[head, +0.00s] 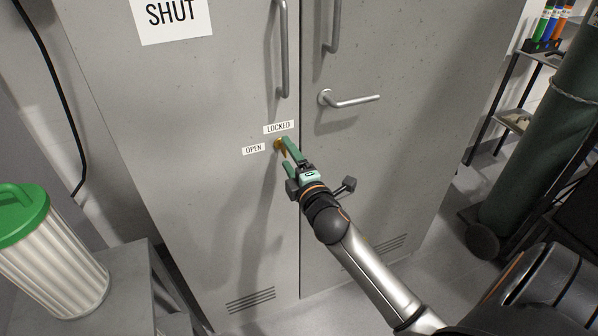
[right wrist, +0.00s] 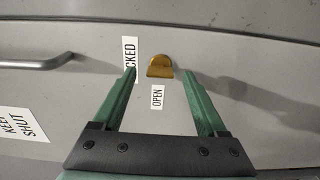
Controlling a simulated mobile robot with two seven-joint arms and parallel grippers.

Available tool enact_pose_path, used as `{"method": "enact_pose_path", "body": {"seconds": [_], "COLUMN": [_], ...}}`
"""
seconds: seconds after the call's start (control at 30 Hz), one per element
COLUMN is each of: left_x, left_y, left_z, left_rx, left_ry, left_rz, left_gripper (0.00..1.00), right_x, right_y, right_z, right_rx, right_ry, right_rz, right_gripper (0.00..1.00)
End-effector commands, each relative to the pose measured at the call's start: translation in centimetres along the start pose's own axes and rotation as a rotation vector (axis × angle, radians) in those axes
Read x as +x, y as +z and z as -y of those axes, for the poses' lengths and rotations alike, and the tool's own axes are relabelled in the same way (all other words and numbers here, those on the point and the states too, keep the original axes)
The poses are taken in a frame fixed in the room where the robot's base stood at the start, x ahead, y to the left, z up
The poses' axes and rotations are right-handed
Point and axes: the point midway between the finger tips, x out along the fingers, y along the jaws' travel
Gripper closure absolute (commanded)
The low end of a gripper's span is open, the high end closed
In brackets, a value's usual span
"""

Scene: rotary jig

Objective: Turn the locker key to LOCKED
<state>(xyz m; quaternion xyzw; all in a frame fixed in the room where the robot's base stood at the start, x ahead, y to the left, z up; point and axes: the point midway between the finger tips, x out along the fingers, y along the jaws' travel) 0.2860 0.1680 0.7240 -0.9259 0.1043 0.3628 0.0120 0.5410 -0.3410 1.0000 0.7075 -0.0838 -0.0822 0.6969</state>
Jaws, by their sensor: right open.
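The small brass-coloured key (head: 279,144) sits in the left door of the grey locker (head: 190,150). The LOCKED label (head: 278,127) is just above it and the OPEN label (head: 254,149) is to its left. My right gripper (head: 284,153) is open, with green fingers close to the key. In the right wrist view, the key (right wrist: 160,67) shows between and slightly beyond the fingertips (right wrist: 160,74), with a gap on each side. Which label the key points to is hard to tell. My left gripper is not in view.
A lever handle (head: 350,100) is on the right door, and a vertical bar handle (head: 282,50) is above the key. A ribbed bin with a green lid (head: 55,270) stands at left. A dark green cylinder (head: 545,140) and shelves stand at right.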

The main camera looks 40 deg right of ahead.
Motion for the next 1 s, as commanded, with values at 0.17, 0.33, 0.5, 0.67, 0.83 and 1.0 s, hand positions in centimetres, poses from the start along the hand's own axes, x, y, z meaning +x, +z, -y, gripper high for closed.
{"method": "enact_pose_path", "body": {"seconds": [0.17, 0.33, 0.5, 0.67, 0.83, 1.0], "left_x": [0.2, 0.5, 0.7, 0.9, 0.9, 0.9], "left_y": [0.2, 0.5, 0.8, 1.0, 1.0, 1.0], "left_z": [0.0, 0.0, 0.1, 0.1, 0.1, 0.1], "left_rx": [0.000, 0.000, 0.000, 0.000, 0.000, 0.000], "left_ry": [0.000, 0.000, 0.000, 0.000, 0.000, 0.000], "left_rz": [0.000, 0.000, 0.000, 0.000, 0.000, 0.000], "left_gripper": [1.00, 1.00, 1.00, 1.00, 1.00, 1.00], "right_x": [-3.0, -6.5, -9.4, -11.0, -11.7, -11.7], "right_y": [0.0, 0.0, 0.1, 0.0, 0.0, 0.0], "right_z": [0.2, 0.3, 0.2, 0.1, 0.0, 0.0], "right_rx": [0.001, 0.002, 0.001, 0.001, 0.001, 0.001], "right_ry": [-0.003, -0.004, -0.003, -0.002, -0.001, -0.001], "right_rz": [-0.001, 0.000, 0.001, 0.001, 0.001, 0.001], "right_gripper": [0.25, 0.25, 0.25, 0.25, 0.25, 0.25]}}
